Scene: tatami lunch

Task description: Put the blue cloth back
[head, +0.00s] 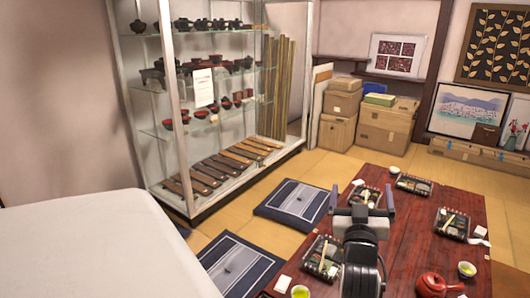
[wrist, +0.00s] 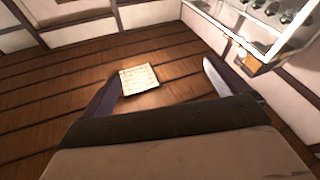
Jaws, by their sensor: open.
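I cannot make out a separate blue cloth in either view. Two dark blue square cushions with pale stripes lie on the tatami left of the low table: one farther (head: 292,203) and one nearer (head: 240,268). My gripper (head: 362,196) is above the red-brown low table (head: 410,238), its fingers spread with nothing between them. In the wrist view my gripper (wrist: 162,70) is also open and empty. Beyond its left finger, a small cream sheet with markings (wrist: 139,79) lies on a brown plank surface.
Several lunch trays, one of them at the right (head: 452,223), and a red teapot (head: 431,285) stand on the table. A glass display cabinet (head: 205,110) holds bowls at the back left. Cardboard boxes (head: 385,125) are stacked behind. A large white surface (head: 100,245) fills the lower left.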

